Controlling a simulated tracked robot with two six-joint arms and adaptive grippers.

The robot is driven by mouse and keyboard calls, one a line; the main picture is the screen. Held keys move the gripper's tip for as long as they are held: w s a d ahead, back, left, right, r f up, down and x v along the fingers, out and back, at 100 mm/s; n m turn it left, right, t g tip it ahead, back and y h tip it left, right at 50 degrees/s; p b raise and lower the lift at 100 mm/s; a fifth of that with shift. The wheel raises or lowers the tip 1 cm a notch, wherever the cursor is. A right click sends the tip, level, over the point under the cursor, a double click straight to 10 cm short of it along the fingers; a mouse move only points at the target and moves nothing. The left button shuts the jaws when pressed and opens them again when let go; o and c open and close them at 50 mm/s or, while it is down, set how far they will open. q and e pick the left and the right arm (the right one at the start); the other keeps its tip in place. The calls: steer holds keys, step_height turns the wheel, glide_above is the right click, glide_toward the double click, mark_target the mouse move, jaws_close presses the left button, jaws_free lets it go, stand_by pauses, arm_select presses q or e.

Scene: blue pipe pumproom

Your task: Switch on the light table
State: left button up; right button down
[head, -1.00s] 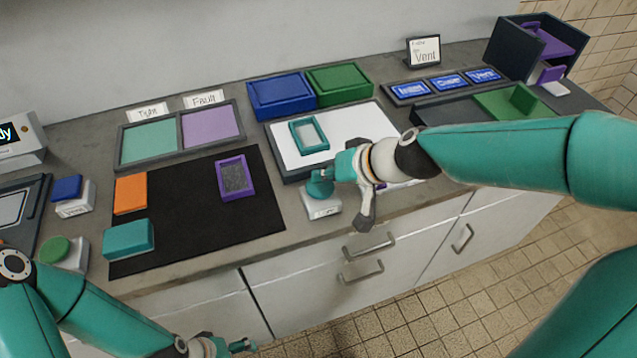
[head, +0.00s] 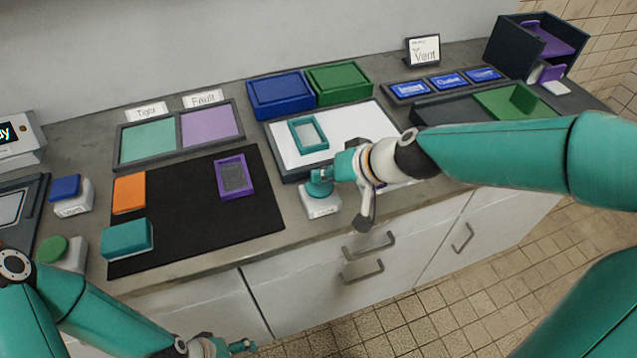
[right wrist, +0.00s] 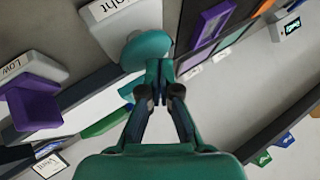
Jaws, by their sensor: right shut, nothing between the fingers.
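The light table (head: 370,118) is a white panel in a dark frame at the middle of the counter. A teal-framed piece (head: 308,134) lies on it. In front of it stands a small white switch box (head: 322,207) with a round teal button. The button (right wrist: 145,50) and part of the word "Light" on the box (right wrist: 118,22) show in the right wrist view. My right gripper (right wrist: 158,72) is shut and empty, its tips at the button's edge; I cannot tell whether they touch. My left gripper (head: 240,347) is low at the bottom, its fingers too small to judge.
A black mat (head: 190,225) with orange, teal and purple pieces lies left of the switch box. Blue (head: 281,95) and green (head: 339,84) boxes stand behind the light table. A white "Low" box (right wrist: 32,68) with a purple top is close by in the right wrist view.

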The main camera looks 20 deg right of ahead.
mark_target(322, 186)
steer(key=shift+f, duration=0.25)
steer(key=shift+f+b, duration=0.35)
steer(key=shift+b, duration=0.15)
stand_by(0.3)
steer(key=shift+r, duration=0.2)
steer(key=shift+r+p, duration=0.65)
step_height(322, 186, up, 6)
steer(key=p, duration=0.5)
stand_by(0.4)
